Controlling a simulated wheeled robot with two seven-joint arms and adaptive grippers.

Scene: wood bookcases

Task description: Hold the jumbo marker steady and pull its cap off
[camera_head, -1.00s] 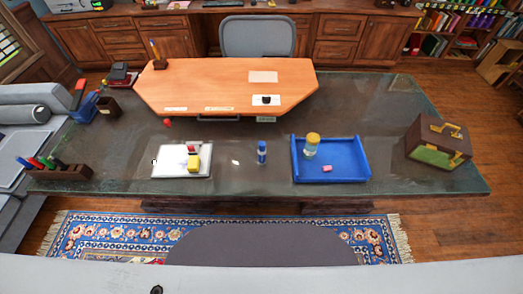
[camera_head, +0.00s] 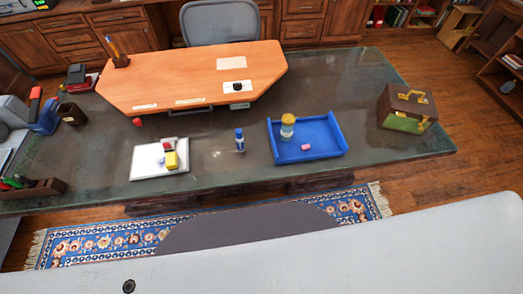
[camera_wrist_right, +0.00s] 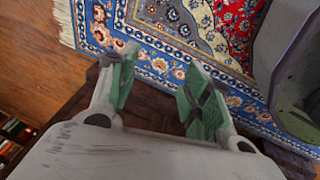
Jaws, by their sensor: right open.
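The jumbo marker (camera_head: 240,141) stands upright on the dark glass-topped table (camera_head: 215,185) in the head view. It is blue with a pale band and stands between a white board and a blue tray. My right gripper (camera_wrist_right: 152,92) shows in the right wrist view with its green-padded fingers spread apart and nothing between them. It points down over the patterned rug, and the marker is not in that view. My left gripper is in neither view.
A blue tray (camera_head: 336,152) holds a yellow-topped jar (camera_head: 287,127) and a pink block (camera_head: 306,147). A brown case (camera_head: 408,107) stands at the right. A rug (camera_head: 110,243) lies before the table.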

